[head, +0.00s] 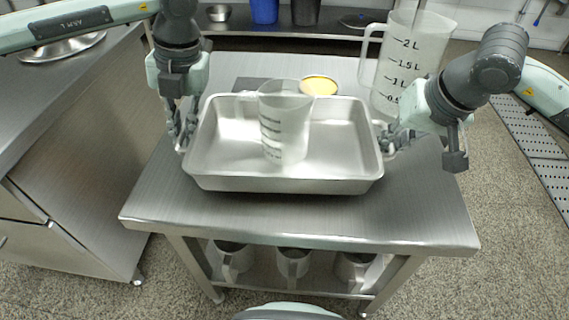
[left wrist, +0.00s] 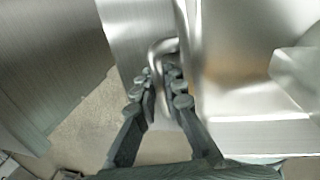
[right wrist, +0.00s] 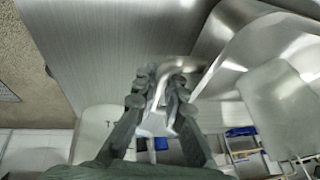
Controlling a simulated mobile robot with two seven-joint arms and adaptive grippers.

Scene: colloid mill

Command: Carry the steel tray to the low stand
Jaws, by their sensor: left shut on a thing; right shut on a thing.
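The steel tray (head: 285,185) is a shallow rectangular pan over a steel table (head: 300,222), with a dark shadow under its front edge. Whether it touches the top is hard to tell. A clear measuring jug (head: 285,125) stands inside it. My left gripper (head: 184,140) is shut on the tray's left handle, seen in the left wrist view (left wrist: 160,85). My right gripper (head: 388,140) is shut on the right handle, seen in the right wrist view (right wrist: 158,95). I cannot tell whether this table is the low stand.
A large measuring jug (head: 412,55) stands behind the tray's right corner, close to my right gripper. A yellow-topped round thing (head: 320,85) lies behind the tray. A steel cabinet (head: 70,150) stands left. Several steel jugs (head: 293,262) sit on the table's lower shelf. Perforated metal (head: 540,150) lies right.

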